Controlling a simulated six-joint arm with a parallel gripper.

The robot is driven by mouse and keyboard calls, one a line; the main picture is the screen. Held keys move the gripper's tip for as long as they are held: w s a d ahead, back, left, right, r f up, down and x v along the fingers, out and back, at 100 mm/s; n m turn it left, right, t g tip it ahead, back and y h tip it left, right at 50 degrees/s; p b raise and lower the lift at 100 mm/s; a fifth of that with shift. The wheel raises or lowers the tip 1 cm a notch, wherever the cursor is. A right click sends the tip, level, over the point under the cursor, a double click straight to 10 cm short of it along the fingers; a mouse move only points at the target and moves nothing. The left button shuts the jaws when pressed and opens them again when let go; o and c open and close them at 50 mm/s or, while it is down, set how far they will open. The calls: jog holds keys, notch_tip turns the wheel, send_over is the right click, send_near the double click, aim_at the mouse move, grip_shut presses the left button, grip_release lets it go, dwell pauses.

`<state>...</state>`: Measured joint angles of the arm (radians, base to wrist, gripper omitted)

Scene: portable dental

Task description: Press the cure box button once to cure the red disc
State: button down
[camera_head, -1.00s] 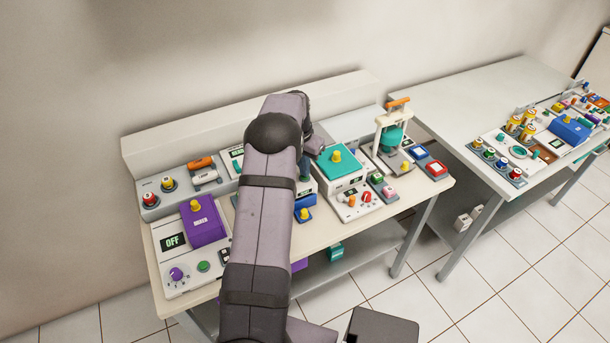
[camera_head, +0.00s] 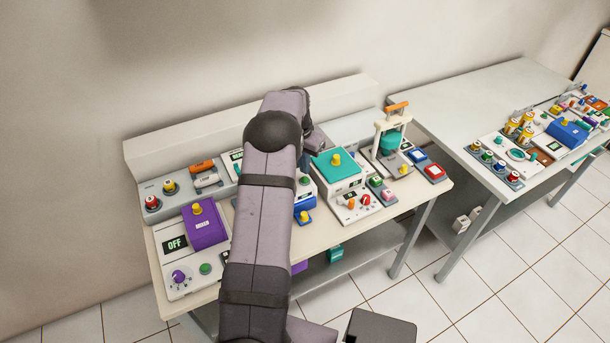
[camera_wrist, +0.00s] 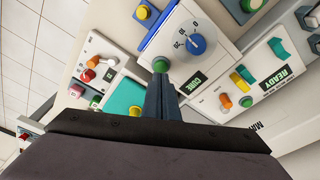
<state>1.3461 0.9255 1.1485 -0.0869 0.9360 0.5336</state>
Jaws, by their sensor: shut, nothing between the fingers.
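The cure box (camera_wrist: 188,45) is a white unit with a blue dial and a small display reading "CURE" in the wrist view. Its green button (camera_wrist: 161,64) sits at the tips of my gripper (camera_wrist: 161,78), whose blue-grey fingers are shut with nothing between them. I cannot tell whether the tips touch the button or hover just over it. In the head view my arm hides most of the cure box; its blue front part with a yellow knob (camera_head: 304,215) shows beside the arm. I cannot make out the red disc in either view.
A purple-lidded unit (camera_head: 204,226) with an "OFF" display stands at left. A teal-lidded unit (camera_head: 338,162) stands close on the right, with a press (camera_head: 391,135) beyond it. A second table (camera_head: 470,95) at right holds more devices.

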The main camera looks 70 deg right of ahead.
jog(key=shift+r+p, duration=1.2)
jog(key=shift+r, duration=0.75)
jog(key=a+f+n+y, duration=0.1)
jog(key=a+f+n, duration=0.15)
jog(key=a, duration=0.35)
jog(key=s+a+f+n+y, duration=0.1)
jog(key=a+f, duration=0.2)
jog(key=a, duration=0.3)
jog(key=a+f+n+y, duration=0.1)
jog(key=a+f+n, duration=0.15)
jog(key=a, duration=0.35)
jog(key=w+a+r+n, duration=0.3)
jog(key=w+a+n, duration=0.1)
jog(key=a, duration=0.8)
jog(key=w+a+r+n+b, duration=0.1)
jog(key=w+a+r+n, duration=0.3)
jog(key=a, duration=0.9)
jog(key=w+a+r+n+h, duration=0.1)
jog(key=w+a+r+n, duration=0.3)
jog(key=a, duration=0.9)
jog(key=shift+a+n, duration=0.15)
jog(key=shift+n, duration=1.35)
